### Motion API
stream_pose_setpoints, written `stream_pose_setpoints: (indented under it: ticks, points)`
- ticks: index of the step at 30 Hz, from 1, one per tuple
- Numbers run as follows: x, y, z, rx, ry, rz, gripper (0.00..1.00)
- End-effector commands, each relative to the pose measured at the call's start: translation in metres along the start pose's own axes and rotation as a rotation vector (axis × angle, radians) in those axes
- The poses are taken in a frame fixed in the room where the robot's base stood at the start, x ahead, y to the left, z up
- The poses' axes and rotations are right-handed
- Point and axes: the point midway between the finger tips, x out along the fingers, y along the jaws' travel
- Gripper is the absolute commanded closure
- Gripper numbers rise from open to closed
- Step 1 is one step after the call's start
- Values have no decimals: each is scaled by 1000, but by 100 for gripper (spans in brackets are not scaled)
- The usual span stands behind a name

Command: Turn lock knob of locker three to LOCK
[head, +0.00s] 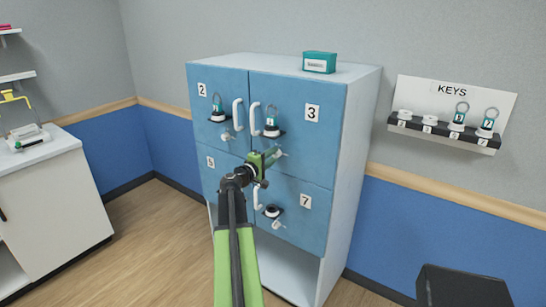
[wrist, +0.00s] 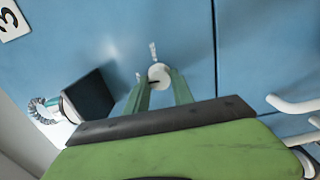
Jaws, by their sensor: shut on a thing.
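Locker three is the upper right blue door (head: 325,150), marked by a "3" label (head: 312,113) that also shows in the wrist view (wrist: 12,20). In the head view the gripper hides most of the knob. No LOCK lettering is readable.
A teal-tagged key (head: 271,122) sits in a dark holder on the same door, beside a white handle (head: 255,118). Lockers 2, 5 and 7 surround it. A teal box (head: 319,62) stands on top. A KEYS rack (head: 444,130) hangs at right.

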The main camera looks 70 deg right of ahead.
Motion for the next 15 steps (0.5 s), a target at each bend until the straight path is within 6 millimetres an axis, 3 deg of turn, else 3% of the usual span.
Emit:
stream_pose_setpoints:
  ticks: [15]
  points:
    - [-1, -2, 2, -25, -4, -5, 100]
